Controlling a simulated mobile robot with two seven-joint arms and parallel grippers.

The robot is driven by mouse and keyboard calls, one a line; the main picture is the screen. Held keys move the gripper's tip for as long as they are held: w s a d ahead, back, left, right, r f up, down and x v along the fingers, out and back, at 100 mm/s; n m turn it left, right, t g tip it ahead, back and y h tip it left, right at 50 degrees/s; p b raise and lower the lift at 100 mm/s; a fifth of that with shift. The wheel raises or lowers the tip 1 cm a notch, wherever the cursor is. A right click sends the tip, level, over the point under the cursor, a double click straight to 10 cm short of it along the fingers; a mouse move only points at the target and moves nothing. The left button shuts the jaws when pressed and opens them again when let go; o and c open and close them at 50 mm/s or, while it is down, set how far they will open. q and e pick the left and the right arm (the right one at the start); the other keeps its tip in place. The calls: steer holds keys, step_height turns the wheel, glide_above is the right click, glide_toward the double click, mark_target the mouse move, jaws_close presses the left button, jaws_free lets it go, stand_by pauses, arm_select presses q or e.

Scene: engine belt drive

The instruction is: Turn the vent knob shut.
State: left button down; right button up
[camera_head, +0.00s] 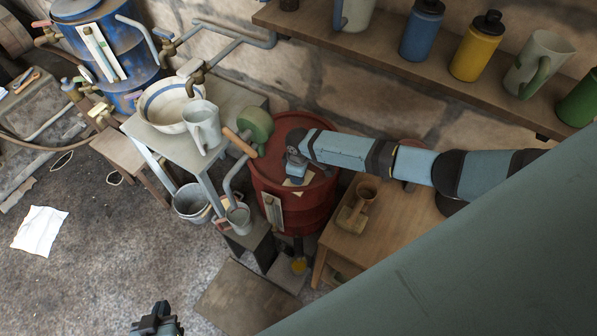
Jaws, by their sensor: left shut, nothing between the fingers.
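A red drum (280,214) stands in the middle of the view beside a small wooden table. My right arm reaches in from the right, and its gripper (295,168) is low over the drum's top near a pale label (297,182). Whether its fingers touch anything there, and whether they are open, I cannot tell. No vent knob shows clearly; the right gripper covers part of the drum's top. My left gripper (157,318) shows at the bottom edge, shut and empty, over the floor and well apart from the drum.
A green pump-like part (257,126) with an orange handle is at the drum's left edge. A grey bench (152,137) holds a bowl (168,108) and a jug (202,130). A wooden table (383,226) carries a brown cup-like piece (358,206). A bottle shelf (385,60) crosses the back wall.

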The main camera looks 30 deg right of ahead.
steer(key=o, duration=0.9)
steer(key=shift+o, duration=0.2)
steer(key=shift+r, duration=0.1)
step_height(320, 180, up, 14)
steer(key=shift+w+b, duration=0.15)
steer(key=shift+b, duration=0.2)
steer(key=shift+f, duration=0.2)
steer(key=s+a+f+m+t+y, duration=0.2)
steer(key=s+a+f+t+y, duration=0.3)
steer(key=s+a, duration=0.55)
steer(key=s+d+m+t+h, duration=0.1)
steer(key=s+d+m+t, duration=0.1)
steer(key=s, duration=0.4)
steer(key=s+d+r+m+t+h, duration=0.1)
steer(key=s+m+t, duration=0.1)
steer(key=s+t, duration=0.2)
steer(key=shift+s+d+r, duration=0.25)
steer(key=shift+s+d, duration=0.1)
steer(key=shift+s, duration=0.7)
